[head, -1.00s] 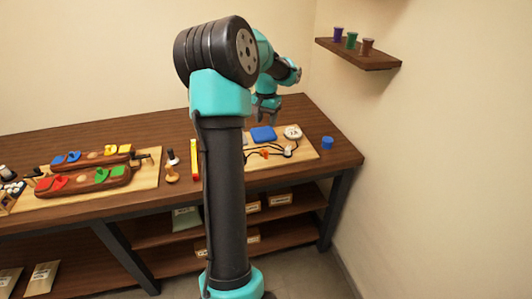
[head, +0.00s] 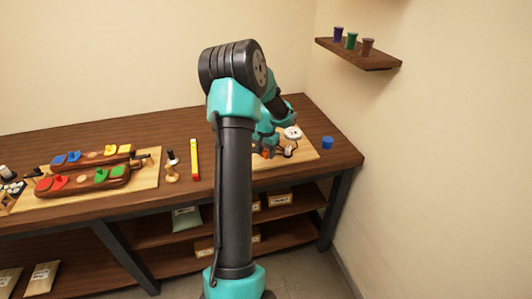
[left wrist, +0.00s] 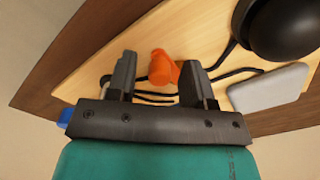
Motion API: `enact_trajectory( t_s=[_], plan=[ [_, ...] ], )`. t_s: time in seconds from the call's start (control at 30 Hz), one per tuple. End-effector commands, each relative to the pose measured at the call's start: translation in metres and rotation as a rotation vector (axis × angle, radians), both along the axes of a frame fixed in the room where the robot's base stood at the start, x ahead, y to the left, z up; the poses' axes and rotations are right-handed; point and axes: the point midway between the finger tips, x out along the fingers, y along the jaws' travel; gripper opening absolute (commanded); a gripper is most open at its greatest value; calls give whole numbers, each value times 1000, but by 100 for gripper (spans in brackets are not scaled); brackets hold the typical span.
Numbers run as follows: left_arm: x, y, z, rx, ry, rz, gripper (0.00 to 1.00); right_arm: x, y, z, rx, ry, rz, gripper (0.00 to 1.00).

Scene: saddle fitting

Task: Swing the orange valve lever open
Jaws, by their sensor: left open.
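The orange valve lever (left wrist: 162,68) stands on the light wooden board (left wrist: 100,60) in the left wrist view. My left gripper (left wrist: 159,62) is open, with one finger on each side of the lever. I cannot tell whether either finger touches it. In the head view, my left gripper (head: 268,151) is low over the right-hand board (head: 305,155), and a little orange shows beside it. My arm hides much of the board there. My right gripper is in neither view.
Black hoses (left wrist: 235,72), a grey block (left wrist: 268,88) and a black dome (left wrist: 285,28) lie close to the gripper. A blue cup (head: 327,142) stands right of the board.

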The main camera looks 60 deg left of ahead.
Motion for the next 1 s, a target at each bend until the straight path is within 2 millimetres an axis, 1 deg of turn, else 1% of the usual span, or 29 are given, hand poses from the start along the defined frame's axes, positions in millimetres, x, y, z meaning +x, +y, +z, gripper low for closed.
enact_trajectory(
  t_s=[0.1, 0.3, 0.37, 0.8, 1.0],
  plan=[
    [0, 0, -3, -1, 1, 0, 47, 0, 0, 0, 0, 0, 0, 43],
    [0, 0, -3, 0, 0, 0, 47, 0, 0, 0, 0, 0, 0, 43],
    [0, 0, -3, 0, 0, 0, 43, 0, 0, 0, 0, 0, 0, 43],
    [0, 0, -3, 0, 0, 0, 0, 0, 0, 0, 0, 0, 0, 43],
    [0, 0, -3, 0, 0, -5, 0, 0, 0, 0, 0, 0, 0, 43]
  ],
)
